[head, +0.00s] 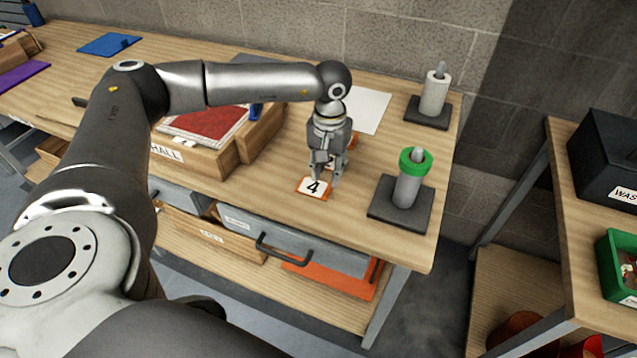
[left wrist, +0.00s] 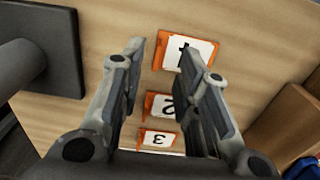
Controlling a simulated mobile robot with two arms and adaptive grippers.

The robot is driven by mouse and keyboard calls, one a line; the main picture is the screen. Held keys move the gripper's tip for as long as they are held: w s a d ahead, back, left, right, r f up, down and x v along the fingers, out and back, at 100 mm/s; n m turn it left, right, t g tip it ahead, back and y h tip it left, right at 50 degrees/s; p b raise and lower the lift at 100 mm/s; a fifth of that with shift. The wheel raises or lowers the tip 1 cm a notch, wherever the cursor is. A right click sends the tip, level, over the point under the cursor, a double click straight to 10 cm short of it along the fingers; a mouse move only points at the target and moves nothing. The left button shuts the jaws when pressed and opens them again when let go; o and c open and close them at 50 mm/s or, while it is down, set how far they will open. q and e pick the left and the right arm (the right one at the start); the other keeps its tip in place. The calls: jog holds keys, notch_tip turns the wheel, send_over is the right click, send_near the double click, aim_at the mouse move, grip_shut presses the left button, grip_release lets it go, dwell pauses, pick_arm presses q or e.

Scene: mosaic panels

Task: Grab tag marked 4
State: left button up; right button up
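The tag marked 4 (head: 314,188), white with an orange border, lies flat on the wooden table near its front edge. My left gripper (head: 325,174) points down just above and behind it. In the left wrist view the gripper (left wrist: 163,52) is open, with nothing held between its fingers. The tag (left wrist: 185,52) shows there past the fingertips, its digit partly covered by the right-hand finger. Tags marked 2 (left wrist: 158,106) and 3 (left wrist: 158,139) lie in a row with it. My right gripper is not in view.
A green-ringed post (head: 408,185) on a dark base stands right of the tag. A white roll on a post (head: 434,97) stands farther back. A wooden box with a red panel (head: 210,122) is on the left. A white sheet (head: 368,110) lies behind the gripper.

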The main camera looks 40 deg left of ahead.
aim_at(329, 186)
pick_arm(q)
jog(key=f, duration=0.2)
jog(key=f+p, duration=0.2)
jog(key=f, duration=0.1)
jog(key=shift+w+f, duration=0.3)
jog(key=shift+f, duration=0.3)
grip_shut()
